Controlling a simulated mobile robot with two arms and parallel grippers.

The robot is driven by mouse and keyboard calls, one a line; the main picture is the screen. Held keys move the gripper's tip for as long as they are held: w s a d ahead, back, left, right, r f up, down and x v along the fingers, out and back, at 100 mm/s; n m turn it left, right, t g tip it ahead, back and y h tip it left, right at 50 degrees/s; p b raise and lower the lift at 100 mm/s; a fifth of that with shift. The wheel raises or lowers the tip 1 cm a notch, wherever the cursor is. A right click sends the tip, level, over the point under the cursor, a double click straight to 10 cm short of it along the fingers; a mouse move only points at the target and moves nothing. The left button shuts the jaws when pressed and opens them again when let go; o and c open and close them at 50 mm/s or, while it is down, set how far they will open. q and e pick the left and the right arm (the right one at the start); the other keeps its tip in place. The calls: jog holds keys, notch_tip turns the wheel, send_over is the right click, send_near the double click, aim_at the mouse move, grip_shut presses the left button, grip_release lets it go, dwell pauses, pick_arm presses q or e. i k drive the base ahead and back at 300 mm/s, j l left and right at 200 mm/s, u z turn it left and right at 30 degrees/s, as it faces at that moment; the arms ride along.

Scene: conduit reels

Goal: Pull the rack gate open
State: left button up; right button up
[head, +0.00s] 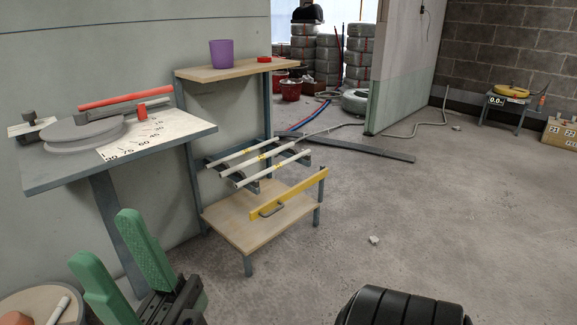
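Several white conduit tubes (242,152) lie on the rack behind the gate. My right gripper (104,236), with green fingers, is at the lower left, nearer the camera and left of the rack. Its fingers are apart with nothing between them. It does not touch the gate or handle. My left gripper is out of view.
A bending table (60,184) with a grey disc and red lever stands left of the rack. A purple cup (221,53) stands on the rack's top shelf (237,70). A round-topped item (28,308) is at lower left. The floor right of the rack is mostly clear.

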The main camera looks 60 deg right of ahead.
aim_at(261, 210)
jog(key=z, duration=1.75)
